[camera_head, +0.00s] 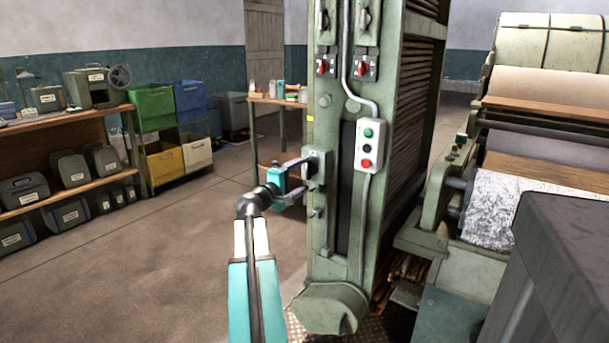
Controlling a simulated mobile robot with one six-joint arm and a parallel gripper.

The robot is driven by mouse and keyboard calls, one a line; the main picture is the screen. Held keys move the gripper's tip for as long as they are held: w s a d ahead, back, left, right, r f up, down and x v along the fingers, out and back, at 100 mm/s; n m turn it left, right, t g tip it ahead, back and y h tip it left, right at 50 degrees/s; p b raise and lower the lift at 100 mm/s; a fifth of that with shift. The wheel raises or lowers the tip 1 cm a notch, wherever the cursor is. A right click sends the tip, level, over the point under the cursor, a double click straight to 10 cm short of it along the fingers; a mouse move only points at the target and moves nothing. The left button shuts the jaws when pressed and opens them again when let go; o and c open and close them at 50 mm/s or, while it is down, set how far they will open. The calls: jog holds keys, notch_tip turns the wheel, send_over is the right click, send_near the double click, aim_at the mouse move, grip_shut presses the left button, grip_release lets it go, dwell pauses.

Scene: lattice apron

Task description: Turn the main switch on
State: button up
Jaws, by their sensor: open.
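A grey switch box (321,164) with a dark handle (308,171) is mounted on the front left of the green machine column; it seems to be the main switch. My gripper (307,175) is open in front of it. One finger is above the other, and their tips are beside the dark handle. I cannot tell whether they touch it. The handle's exact position is partly hidden by the fingers.
Two red rotary switches (326,67) (367,69) sit above. A conduit (361,220) runs down the column. Open floor (150,270) lies to the left.

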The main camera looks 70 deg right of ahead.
jog(key=p+v, duration=0.1)
jog(key=v, duration=1.1)
dwell(0.4)
